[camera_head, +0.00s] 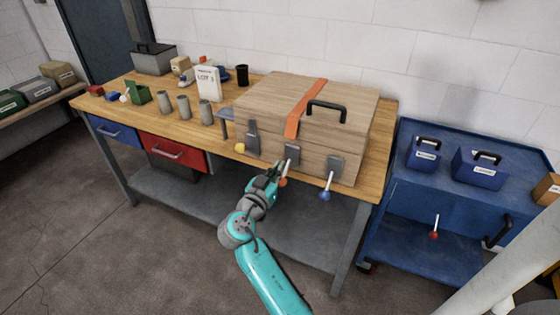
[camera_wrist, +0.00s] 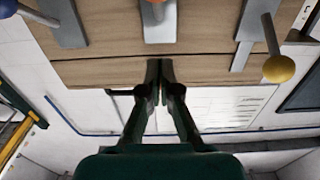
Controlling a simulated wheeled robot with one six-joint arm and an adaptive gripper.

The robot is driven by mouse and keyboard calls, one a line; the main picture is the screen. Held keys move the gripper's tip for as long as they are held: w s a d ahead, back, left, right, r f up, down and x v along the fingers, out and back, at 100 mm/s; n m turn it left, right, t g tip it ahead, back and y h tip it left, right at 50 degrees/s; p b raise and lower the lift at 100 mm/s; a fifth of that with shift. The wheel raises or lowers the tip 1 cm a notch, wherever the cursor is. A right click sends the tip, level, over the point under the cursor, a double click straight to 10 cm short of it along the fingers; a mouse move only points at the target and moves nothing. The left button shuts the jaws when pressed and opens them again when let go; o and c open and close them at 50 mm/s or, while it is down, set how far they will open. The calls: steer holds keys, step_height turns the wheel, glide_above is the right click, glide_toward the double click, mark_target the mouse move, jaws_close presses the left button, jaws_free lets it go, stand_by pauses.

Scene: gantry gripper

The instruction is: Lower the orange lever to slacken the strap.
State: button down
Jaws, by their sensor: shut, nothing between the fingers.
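A large wooden crate (camera_head: 270,105) stands on the workbench, with an orange strap (camera_head: 305,107) over its lid and front. Levers with coloured knobs sit on metal plates along its front. The orange lever's knob (camera_head: 283,182) hangs low on its rod in front of the middle plate (camera_head: 292,152). In the wrist view, that orange knob (camera_wrist: 155,2) is cut by the top edge, in front of its plate (camera_wrist: 158,32). My gripper (camera_head: 279,167) is shut and empty, close beside the orange lever. Its fingertips (camera_wrist: 159,66) show near the crate face; contact cannot be told.
A yellow-knobbed lever (camera_head: 240,147) is left of the orange one and a blue-knobbed lever (camera_head: 325,195) right. The yellow knob also shows in the wrist view (camera_wrist: 279,69). Several cups, a sign (camera_head: 208,83) and small boxes stand left on the workbench (camera_head: 120,105). A blue cart (camera_head: 410,190) stands right.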

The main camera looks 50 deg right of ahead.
steer(key=v, duration=0.6)
steer(key=shift+a, duration=0.25)
steer(key=shift+s, duration=0.1)
stand_by(0.5)
steer(key=s+a+f+n+t+y, duration=0.3)
steer(key=s+a+f+n+y, duration=0.3)
steer(key=f, duration=0.4)
steer(key=s+a+f+n+t+y, duration=0.3)
steer(key=s+a+f+n+y, duration=0.25)
steer(key=s+f, duration=0.35)
steer(key=s+a+n+t+y, duration=0.1)
steer(key=s+a+n+y, duration=0.4)
steer(key=s, duration=0.7)
steer(key=s+a+r+m+t, duration=0.1)
steer(key=s+a+r+m, duration=0.1)
steer(key=s+r, duration=0.8)
steer(key=shift+s+a+t+y, duration=0.35)
steer(key=shift+s+a, duration=0.1)
steer(key=shift+s, duration=0.25)
